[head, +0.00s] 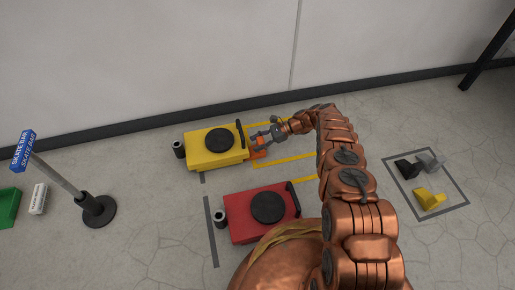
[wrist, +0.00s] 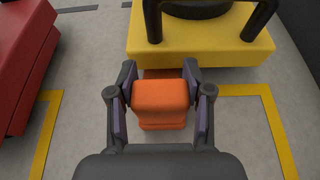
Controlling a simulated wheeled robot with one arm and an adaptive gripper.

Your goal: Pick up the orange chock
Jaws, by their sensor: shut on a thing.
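The orange chock (wrist: 160,97) sits between the two fingers of my gripper (wrist: 160,88) in the wrist view. My gripper is shut on it, with the dark fingertips pressed to its left and right sides. In the head view the chock (head: 258,153) shows as a small orange patch at the right end of the yellow bed, beside my gripper (head: 262,139). In the wrist view the yellow bed is just beyond the chock. I cannot tell whether the chock touches the floor or the bed.
The yellow bed (head: 205,155) and red bed (head: 247,230) have black discs and handles. Yellow floor lines (wrist: 262,90) lie around the chock. A grey-outlined square (head: 409,199) at right holds black, grey and yellow chocks. A sign post (head: 62,178) stands at left. The wall is behind.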

